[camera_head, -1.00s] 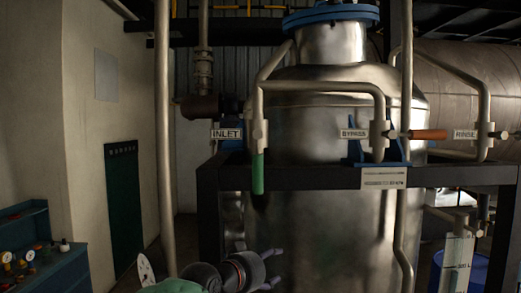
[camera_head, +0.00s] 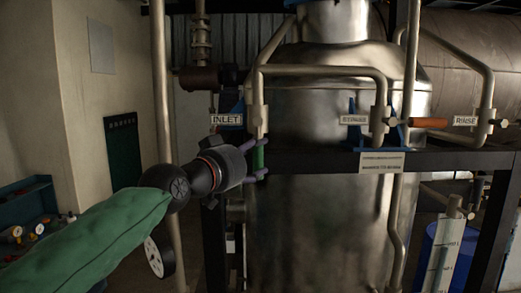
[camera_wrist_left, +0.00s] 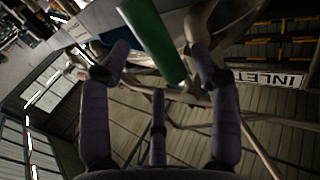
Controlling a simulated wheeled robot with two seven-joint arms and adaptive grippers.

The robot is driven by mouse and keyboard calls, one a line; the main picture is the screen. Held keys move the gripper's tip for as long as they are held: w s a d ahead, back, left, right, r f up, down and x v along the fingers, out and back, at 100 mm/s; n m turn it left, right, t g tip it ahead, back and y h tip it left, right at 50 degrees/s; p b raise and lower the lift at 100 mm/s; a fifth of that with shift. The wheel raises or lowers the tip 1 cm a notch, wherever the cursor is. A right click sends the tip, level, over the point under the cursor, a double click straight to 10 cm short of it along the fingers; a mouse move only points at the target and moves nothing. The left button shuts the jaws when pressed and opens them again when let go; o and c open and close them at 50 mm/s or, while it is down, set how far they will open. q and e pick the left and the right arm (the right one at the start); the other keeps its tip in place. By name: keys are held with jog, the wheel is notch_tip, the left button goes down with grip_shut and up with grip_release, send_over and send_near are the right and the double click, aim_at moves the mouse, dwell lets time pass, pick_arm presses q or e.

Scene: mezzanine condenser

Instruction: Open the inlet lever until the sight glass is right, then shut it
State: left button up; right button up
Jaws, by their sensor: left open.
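The inlet lever (camera_head: 260,156) has a green handle hanging down below the INLET label (camera_head: 226,119). My left gripper (camera_head: 254,160) is open, with its purple fingers around the handle in the head view. In the left wrist view the green handle (camera_wrist_left: 153,42) lies between the spread fingers (camera_wrist_left: 160,60); I cannot tell whether they touch it. A pale, marked upright gauge (camera_head: 445,250), perhaps the sight glass, stands at the lower right; its level is not readable. My right gripper is not in view.
The bypass lever (camera_head: 425,123) has an orange handle pointing right. A RINSE label (camera_head: 465,121) marks another valve. A dark beam (camera_head: 440,161) crosses before the steel vessel (camera_head: 310,220). A round dial (camera_head: 158,257) shows below my left arm.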

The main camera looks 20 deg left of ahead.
aim_at(258, 155)
pick_arm(q)
jog(key=shift+p+x, duration=0.3)
jog(key=shift+x, duration=1.35)
grip_shut()
